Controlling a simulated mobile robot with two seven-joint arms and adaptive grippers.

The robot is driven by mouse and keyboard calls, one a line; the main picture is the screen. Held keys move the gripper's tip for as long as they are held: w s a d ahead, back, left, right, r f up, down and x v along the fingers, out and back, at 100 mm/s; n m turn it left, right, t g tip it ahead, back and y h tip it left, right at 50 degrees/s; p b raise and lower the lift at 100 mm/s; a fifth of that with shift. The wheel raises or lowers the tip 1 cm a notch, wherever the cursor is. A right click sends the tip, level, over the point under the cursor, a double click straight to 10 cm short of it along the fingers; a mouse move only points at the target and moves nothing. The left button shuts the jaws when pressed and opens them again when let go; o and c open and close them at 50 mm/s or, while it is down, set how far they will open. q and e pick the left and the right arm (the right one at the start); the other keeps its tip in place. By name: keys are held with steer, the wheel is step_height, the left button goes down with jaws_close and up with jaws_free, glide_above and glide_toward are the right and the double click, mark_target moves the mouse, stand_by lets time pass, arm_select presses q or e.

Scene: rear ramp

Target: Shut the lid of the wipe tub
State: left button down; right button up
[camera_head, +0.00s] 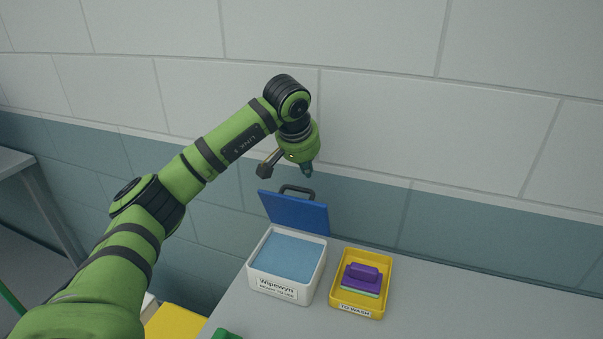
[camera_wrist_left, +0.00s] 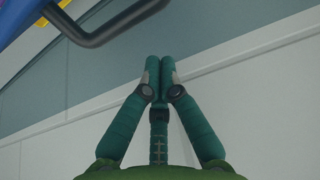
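The wipe tub (camera_head: 285,289) is a white box labelled "Wipewyn" on the grey table, filled with light blue wipes (camera_head: 286,255). Its blue lid (camera_head: 297,213) stands raised at the back edge and has a dark handle (camera_head: 297,189) on top. My left gripper (camera_head: 307,174) points down just above and behind the lid's handle, apart from it. In the left wrist view its fingertips (camera_wrist_left: 159,60) are together with nothing between them, and the lid handle (camera_wrist_left: 95,38) shows at the upper left. My right gripper is in neither view.
A green object (camera_head: 226,335) sits at the table's front left. The tiled wall is close behind. The table's right side (camera_head: 480,310) is clear.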

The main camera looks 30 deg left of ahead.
mark_target(299, 206)
arm_select(q)
steer(key=s, duration=0.1)
steer(key=s+p, duration=0.1)
steer(key=f+p, duration=0.1)
steer(key=shift+s+d, duration=0.3)
steer(key=shift+s, duration=0.1)
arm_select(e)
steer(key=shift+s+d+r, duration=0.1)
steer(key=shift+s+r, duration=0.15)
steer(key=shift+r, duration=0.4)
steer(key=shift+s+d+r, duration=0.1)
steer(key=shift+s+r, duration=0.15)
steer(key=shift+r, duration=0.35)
